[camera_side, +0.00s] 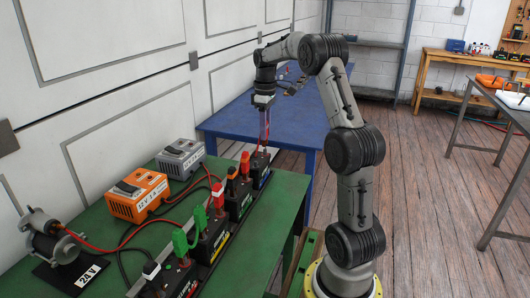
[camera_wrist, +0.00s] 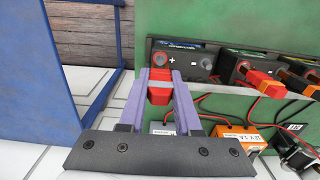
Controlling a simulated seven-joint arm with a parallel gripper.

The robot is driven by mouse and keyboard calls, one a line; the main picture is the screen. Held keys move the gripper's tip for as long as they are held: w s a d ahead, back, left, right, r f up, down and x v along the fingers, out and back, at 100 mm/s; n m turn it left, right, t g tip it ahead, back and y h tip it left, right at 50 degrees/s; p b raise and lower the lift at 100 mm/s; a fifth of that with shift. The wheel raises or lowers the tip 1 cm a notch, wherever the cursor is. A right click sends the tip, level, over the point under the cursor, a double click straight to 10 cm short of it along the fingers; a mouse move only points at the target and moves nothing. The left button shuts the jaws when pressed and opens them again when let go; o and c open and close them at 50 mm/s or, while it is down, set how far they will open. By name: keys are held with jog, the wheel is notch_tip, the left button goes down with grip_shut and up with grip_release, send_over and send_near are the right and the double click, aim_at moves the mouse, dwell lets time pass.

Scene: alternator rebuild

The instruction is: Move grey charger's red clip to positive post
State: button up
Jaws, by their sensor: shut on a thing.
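The grey charger (camera_side: 181,158) sits at the back of the green bench, against the wall side. My gripper (camera_side: 263,146) points down over the farthest black battery (camera_side: 260,172) in the row. In the wrist view, my gripper (camera_wrist: 160,90) has its two purple fingers shut on the red clip (camera_wrist: 159,87). The positive post (camera_wrist: 160,60), beside a plus mark on the battery, lies just beyond the clip's tip. I cannot tell whether clip and post touch. The grey charger shows partly between the fingers in the wrist view (camera_wrist: 163,128).
An orange charger (camera_side: 136,193) stands beside the grey one. Nearer batteries carry red (camera_side: 218,192), orange (camera_side: 245,165) and green (camera_side: 180,242) clips. Red and black cables cross the green bench (camera_side: 110,220). A blue table (camera_side: 235,118) stands beyond.

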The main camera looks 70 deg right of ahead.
jog(key=shift+f, duration=0.4)
jog(key=shift+f, duration=1)
jog(key=o, duration=1)
jog(key=shift+r, duration=4.25)
